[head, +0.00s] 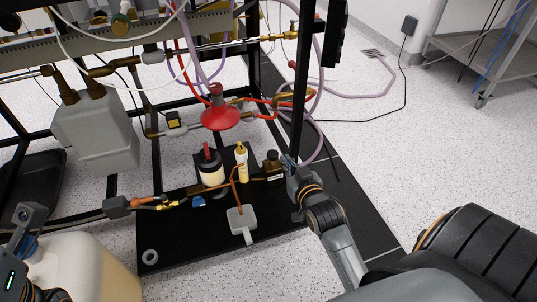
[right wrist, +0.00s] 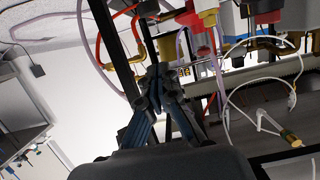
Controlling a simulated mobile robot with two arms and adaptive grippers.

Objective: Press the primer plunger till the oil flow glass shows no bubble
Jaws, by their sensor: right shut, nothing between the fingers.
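My right gripper (head: 287,163) is at the right end of the black base plate (head: 180,255), close beside a small dark block with a black top (head: 273,164). I cannot tell whether they touch. In the right wrist view its fingertips (right wrist: 157,78) are together, with nothing between them. On the plate stand a pale cylinder with a red top (head: 211,166) and a slim yellow cylinder (head: 241,162). I cannot tell which part is the primer plunger or the oil flow glass, and no bubble can be made out. Part of my left arm shows at the lower left; its fingers are unclear.
A red funnel-shaped part (head: 220,117) hangs above the plate among hoses. A grey tank (head: 95,133) is on the frame at left. A grey paddle (head: 241,222) lies at the plate's front. A cream container (head: 85,272) stands lower left.

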